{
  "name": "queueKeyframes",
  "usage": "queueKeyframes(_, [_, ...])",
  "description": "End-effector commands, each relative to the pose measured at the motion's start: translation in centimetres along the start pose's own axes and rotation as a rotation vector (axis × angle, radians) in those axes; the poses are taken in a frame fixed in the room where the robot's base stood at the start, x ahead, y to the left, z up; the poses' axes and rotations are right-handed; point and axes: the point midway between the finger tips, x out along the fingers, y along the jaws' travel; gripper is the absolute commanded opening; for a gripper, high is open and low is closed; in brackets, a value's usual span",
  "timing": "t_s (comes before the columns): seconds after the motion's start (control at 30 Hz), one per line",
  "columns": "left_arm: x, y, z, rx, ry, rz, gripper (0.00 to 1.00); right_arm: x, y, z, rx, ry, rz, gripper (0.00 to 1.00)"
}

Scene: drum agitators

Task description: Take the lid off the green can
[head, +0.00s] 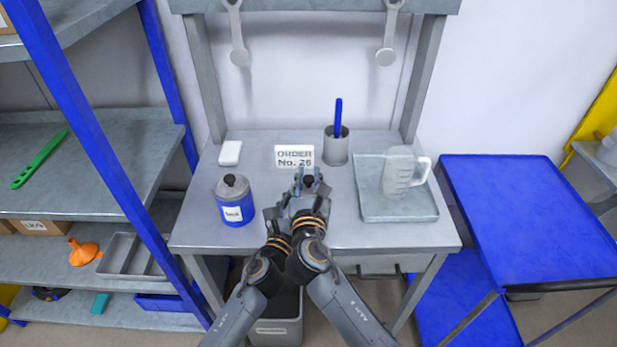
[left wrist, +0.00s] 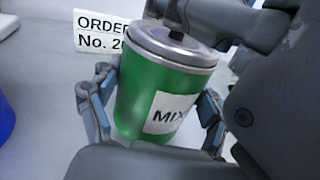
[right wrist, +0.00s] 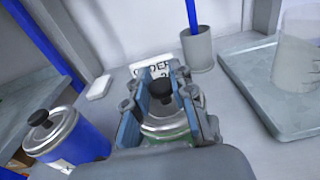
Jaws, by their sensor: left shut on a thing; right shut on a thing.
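The green can (left wrist: 150,95) with a white label stands upright between the fingers of my left gripper (left wrist: 153,110), which is shut on its body. Its grey lid (left wrist: 172,46) with a black knob (left wrist: 176,35) sits on top; I see no clear gap below it. In the right wrist view, my right gripper (right wrist: 163,98) comes down from above, its fingers on both sides of the black knob (right wrist: 160,90). It is shut on the lid by this knob. The head view shows the knob (head: 309,181), but the grippers hide most of the can.
A blue can (head: 236,203) with a grey lid stands at left on the table. A sign (head: 294,156), a cup with a blue stick (head: 336,147) and a white block (head: 230,153) are behind. A tray (head: 400,210) with a clear jug (head: 398,174) is at right.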

Motion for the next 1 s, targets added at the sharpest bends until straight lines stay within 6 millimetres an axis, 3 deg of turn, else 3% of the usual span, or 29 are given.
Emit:
queueKeyframes(0.67, [0.0,0.1,0.0,-0.001,0.000,0.001,0.21,0.0,0.0,0.1,0.000,0.000,0.000,0.00])
queueKeyframes(1.0, [0.0,0.1,0.0,0.000,0.000,0.002,0.21,-0.1,0.0,1.2,0.001,-0.002,0.000,0.00])
